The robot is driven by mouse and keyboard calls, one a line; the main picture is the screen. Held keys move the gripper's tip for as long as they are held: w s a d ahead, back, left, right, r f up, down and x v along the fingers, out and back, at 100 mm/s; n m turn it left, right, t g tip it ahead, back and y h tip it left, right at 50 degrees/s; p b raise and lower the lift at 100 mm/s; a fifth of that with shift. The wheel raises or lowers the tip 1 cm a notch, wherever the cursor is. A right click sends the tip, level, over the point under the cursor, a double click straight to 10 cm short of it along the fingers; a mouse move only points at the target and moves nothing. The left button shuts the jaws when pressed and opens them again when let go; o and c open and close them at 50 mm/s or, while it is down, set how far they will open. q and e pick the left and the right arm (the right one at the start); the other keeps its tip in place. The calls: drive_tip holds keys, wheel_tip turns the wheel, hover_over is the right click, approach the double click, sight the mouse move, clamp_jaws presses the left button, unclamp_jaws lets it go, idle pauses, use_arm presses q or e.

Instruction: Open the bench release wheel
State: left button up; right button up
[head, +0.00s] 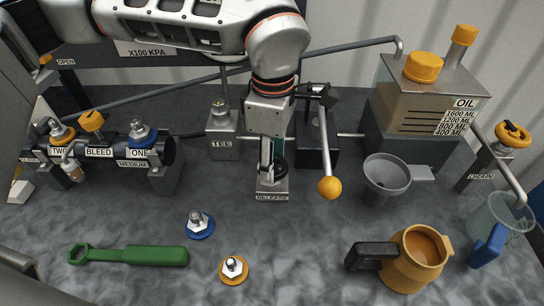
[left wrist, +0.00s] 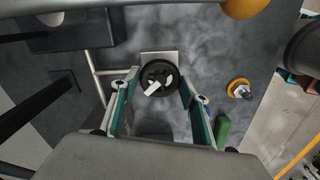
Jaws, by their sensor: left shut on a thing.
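The release wheel (head: 279,166) is a small black handwheel on a grey block labelled RELEASE (head: 272,190), in the middle of the bench. My left gripper (head: 268,160) points down over it and hides part of it in the head view. In the left wrist view the black wheel (left wrist: 158,77) lies between the tips of my two green-sided fingers (left wrist: 160,84), with a pale bar across its middle. The fingers are shut on the wheel. My right gripper does not show in either view.
A lever with an orange ball (head: 330,187) rises just right of the wheel. A grey funnel (head: 387,175), an orange jug (head: 413,258) and an oil tank (head: 425,95) stand at right. A green wrench (head: 130,255) and two fittings (head: 200,225) (head: 234,268) lie in front.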

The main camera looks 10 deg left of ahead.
use_arm(q)
drive_tip(key=n+p, duration=0.1)
drive_tip(key=n, duration=1.2)
drive_tip(key=shift+n, duration=0.3)
drive_tip(key=n, duration=1.3)
drive_tip(key=shift+n, duration=0.4)
drive_tip(key=o, duration=1.1)
